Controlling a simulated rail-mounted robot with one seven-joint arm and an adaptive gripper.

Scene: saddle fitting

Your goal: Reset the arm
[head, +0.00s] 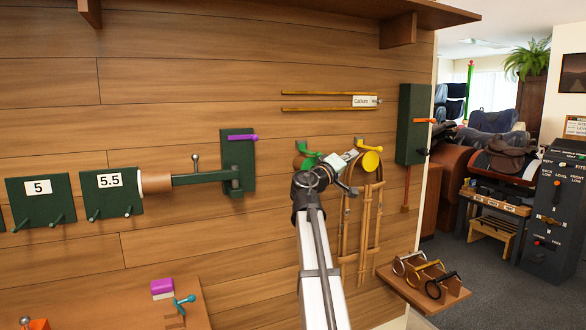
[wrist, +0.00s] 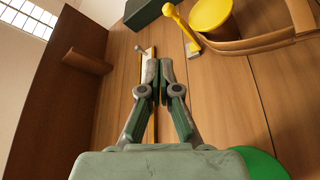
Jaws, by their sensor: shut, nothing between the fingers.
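My gripper (head: 352,157) is raised in front of the wood-panelled wall, between a green disc (head: 306,158) and a yellow disc (head: 371,161) in the head view. In the wrist view my gripper (wrist: 160,64) has its two fingers together with nothing held. The yellow disc (wrist: 210,14) shows at the upper right there, and part of the green disc (wrist: 262,163) at the lower right. A brass rail (wrist: 150,125) lies behind the fingers, partly hidden by them. I cannot tell the gap to the wall.
Brown straps (head: 346,235) hang below the yellow disc, close to my arm. A dark green box (head: 413,122) is on the wall at right. A green clamp-like fixture (head: 238,165) is at left. A small ledge (head: 452,296) holds rings at lower right. A shelf (head: 300,12) juts out above.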

